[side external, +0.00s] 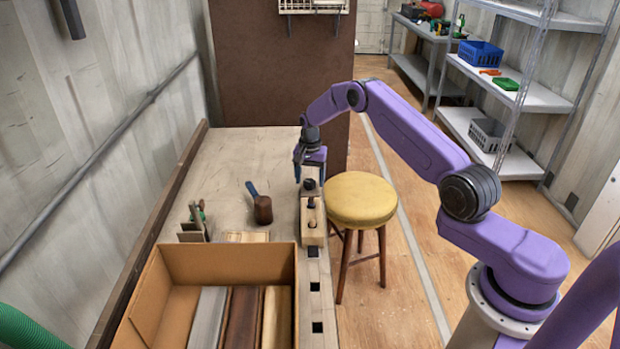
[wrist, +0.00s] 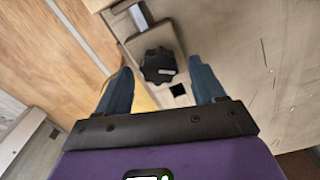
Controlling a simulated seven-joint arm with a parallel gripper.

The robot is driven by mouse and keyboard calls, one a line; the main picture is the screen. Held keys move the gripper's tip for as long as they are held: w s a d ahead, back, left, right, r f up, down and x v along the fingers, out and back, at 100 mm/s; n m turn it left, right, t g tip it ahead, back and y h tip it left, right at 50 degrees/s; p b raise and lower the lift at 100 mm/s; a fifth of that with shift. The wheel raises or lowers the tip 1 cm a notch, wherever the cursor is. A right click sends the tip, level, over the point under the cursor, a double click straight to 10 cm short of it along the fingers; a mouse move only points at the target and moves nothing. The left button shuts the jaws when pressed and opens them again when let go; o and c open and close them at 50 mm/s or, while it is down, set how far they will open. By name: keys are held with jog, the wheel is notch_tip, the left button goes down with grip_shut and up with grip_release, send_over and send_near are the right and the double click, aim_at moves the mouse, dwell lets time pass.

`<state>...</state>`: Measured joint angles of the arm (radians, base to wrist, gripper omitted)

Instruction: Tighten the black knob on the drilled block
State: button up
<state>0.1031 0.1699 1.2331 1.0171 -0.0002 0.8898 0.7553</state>
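The drilled block (side external: 313,235) is a pale wooden block at the right edge of the workbench in the side view. A black knob (side external: 310,184) sits at its far end, below my gripper (side external: 308,168). In the wrist view the black knob (wrist: 157,65) has a lobed rim and a small pale mark. It lies between the two blue fingers of my gripper (wrist: 160,68), with visible gaps on both sides. My gripper is open and points down. The block (wrist: 150,40) shows behind the knob; I cannot tell the fingertips' exact height against it.
A mallet (side external: 262,208) lies left of the block on the bench (side external: 225,160). A cardboard box (side external: 225,262) with several boards stands in front. Square holes run along the bench's right edge. A yellow stool (side external: 361,198) stands close on the right. The bench's far left is clear.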

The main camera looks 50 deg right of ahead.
aim_at(310, 181)
jog(key=shift+r, duration=0.1)
notch_tip(310, 181, up, 17)
dwell(0.7)
jog(key=shift+r, duration=0.1)
